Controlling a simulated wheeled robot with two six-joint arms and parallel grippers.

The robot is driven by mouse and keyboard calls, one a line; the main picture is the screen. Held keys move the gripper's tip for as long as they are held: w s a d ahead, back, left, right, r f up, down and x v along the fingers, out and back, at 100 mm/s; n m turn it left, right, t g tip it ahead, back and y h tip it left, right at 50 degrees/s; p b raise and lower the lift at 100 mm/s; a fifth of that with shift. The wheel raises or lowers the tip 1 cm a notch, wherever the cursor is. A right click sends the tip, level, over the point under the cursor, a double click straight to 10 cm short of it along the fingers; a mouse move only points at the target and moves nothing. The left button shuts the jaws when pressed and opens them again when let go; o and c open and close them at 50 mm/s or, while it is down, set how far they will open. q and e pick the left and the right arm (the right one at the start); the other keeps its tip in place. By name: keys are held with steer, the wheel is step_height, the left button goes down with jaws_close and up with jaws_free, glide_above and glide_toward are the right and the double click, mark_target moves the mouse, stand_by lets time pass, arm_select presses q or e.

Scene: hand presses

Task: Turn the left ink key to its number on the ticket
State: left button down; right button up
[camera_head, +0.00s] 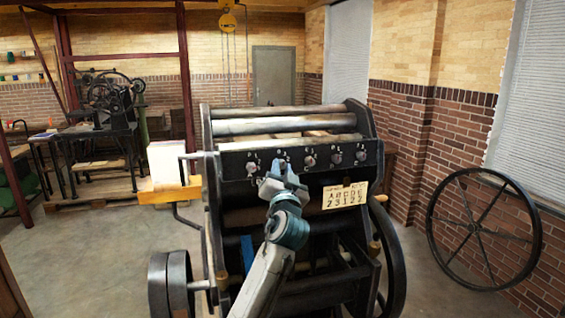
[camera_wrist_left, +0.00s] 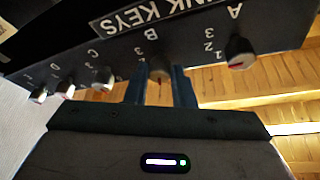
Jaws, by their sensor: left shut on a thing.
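The ink key panel (camera_head: 235,166) is a black strip across the press with a row of round knobs. The leftmost key, A (camera_head: 252,168), stands free; in the left wrist view key A (camera_wrist_left: 240,52) shows a red mark on its face. My left gripper (camera_head: 283,178) is at the second key, B; in the left wrist view its blue fingers are shut on key B (camera_wrist_left: 159,66), partly hiding it. The cream ticket (camera_head: 345,196) below the panel reads A B C D E over 2 3 1 2 2. My right gripper is out of view.
Keys C (camera_head: 309,161), D (camera_head: 336,158) and E (camera_head: 361,155) stand right of the gripper. Rollers (camera_head: 285,125) lie above the panel. A large spoked wheel (camera_head: 483,228) leans by the right wall. Another press (camera_head: 110,100) stands back left.

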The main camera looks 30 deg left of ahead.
arm_select(q)
steer(key=m+h+p, duration=0.1)
steer(key=m+p, duration=0.1)
steer(key=m+h+p, duration=0.1)
steer(key=m+p, duration=0.1)
steer(key=p, duration=0.1)
steer(key=r+m+h+p, duration=0.1)
steer(key=m+p, duration=0.1)
steer(key=m, duration=0.1)
steer(key=shift+s+a, duration=0.1)
steer(key=shift+f+m+h+p, duration=0.15)
steer(key=shift+m+h+p, duration=0.35)
steer(key=shift+m+p, duration=0.45)
steer(key=shift+m+h, duration=0.3)
steer(key=shift+m, duration=0.75)
steer(key=m+g, duration=0.2)
steer(key=m, duration=0.2)
steer(key=shift+h, duration=0.4)
steer(key=m+g, duration=0.1)
steer(key=m, duration=0.2)
steer(key=shift+g, duration=0.3)
steer(key=shift+r+m+g, duration=0.2)
steer(key=shift+m+g, duration=0.5)
steer(key=shift+m, duration=0.6)
steer(key=c, duration=1.2)
jaws_free()
steer(key=shift+c, duration=0.2)
